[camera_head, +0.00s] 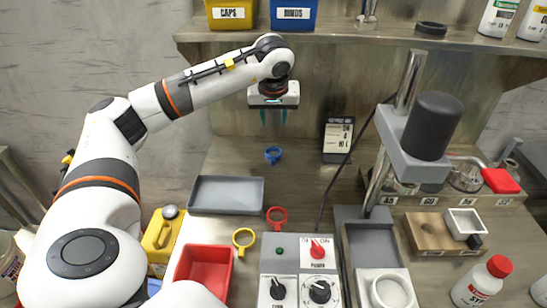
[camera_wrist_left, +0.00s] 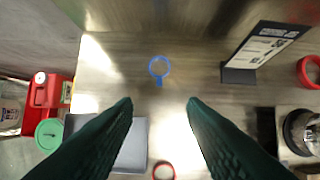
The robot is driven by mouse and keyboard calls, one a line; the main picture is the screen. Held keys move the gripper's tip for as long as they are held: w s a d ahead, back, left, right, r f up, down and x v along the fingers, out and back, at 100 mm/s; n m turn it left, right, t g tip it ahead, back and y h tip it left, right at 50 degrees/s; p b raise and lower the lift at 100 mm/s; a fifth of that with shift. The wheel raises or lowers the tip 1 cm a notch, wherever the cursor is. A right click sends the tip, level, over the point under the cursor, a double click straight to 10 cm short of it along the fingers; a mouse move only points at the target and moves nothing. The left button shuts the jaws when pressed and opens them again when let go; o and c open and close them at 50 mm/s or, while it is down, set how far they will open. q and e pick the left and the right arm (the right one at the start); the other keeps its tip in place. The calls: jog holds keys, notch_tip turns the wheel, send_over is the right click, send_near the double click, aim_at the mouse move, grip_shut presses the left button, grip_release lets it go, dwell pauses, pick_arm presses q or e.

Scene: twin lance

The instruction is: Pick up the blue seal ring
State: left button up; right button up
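The blue seal ring (camera_head: 273,155) lies flat on the worktop near the back, with a small tab on one side. It also shows in the left wrist view (camera_wrist_left: 159,68), above the gap between the fingertips in the picture. My left gripper (camera_head: 274,116) is above the worktop, its dark green fingers pointing down, over the blue ring's area and apart from it. In the left wrist view the fingers (camera_wrist_left: 159,103) are spread with nothing between them. My right gripper is not in view.
A red ring (camera_head: 277,217) and a yellow ring (camera_head: 243,240) lie nearer. A grey tray (camera_head: 226,194) is left of them, with a red bin (camera_head: 204,265) in front. A card stand (camera_head: 338,138) stands right of the blue ring. A shelf (camera_head: 330,38) runs above the back.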

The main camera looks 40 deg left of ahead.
pick_arm(q)
jog(key=b, duration=0.6)
send_near(273, 161)
jog(key=f, duration=0.3)
jog(key=shift+w+a, duration=0.1)
jog(key=shift+w, duration=0.1)
jog(key=x, duration=0.5)
jog(key=shift+w+a, duration=0.3)
jog(key=shift+r, duration=0.1)
grip_shut()
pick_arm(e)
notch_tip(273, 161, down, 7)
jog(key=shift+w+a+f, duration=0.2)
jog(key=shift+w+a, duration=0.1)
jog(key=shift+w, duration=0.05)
